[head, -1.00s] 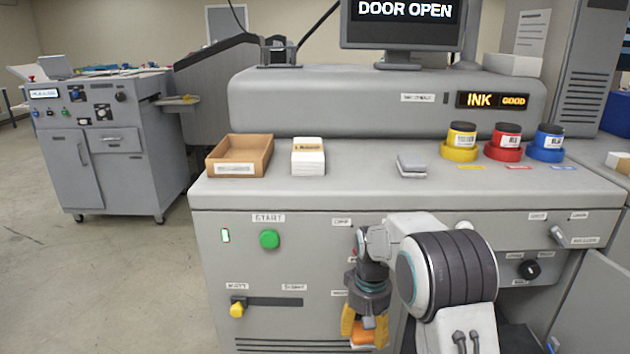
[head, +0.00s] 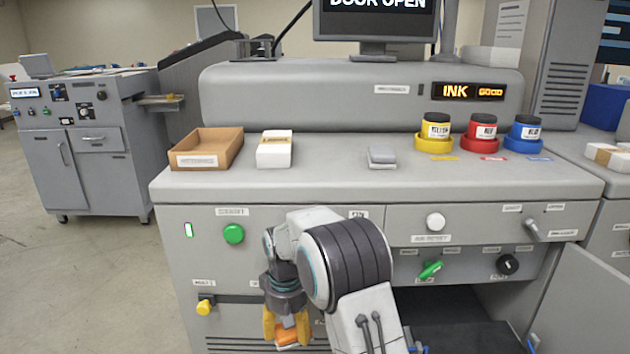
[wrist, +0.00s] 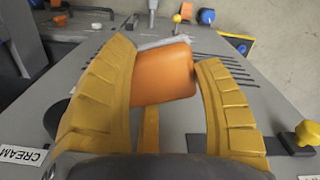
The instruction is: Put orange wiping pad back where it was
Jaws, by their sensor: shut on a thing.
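The orange wiping pad (wrist: 163,78) is between the two yellow fingers of my gripper (wrist: 170,95) in the wrist view. In the head view the pad (head: 292,337) shows at the bottom of my gripper (head: 287,328), which points down in front of the machine's front panel. My gripper is shut on the pad. A light grey layer shows along the pad's far edge in the wrist view. On the machine top are an open cardboard tray (head: 207,161), a white stack (head: 274,152) and a small grey pad stack (head: 382,157).
Yellow, red and blue ink pots (head: 478,133) stand at the right of the machine top (head: 330,178). A green button (head: 233,233), a yellow-knobbed lever (head: 204,304) and a green knob (head: 431,270) are on the front panel. An open door (head: 580,295) stands at the lower right.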

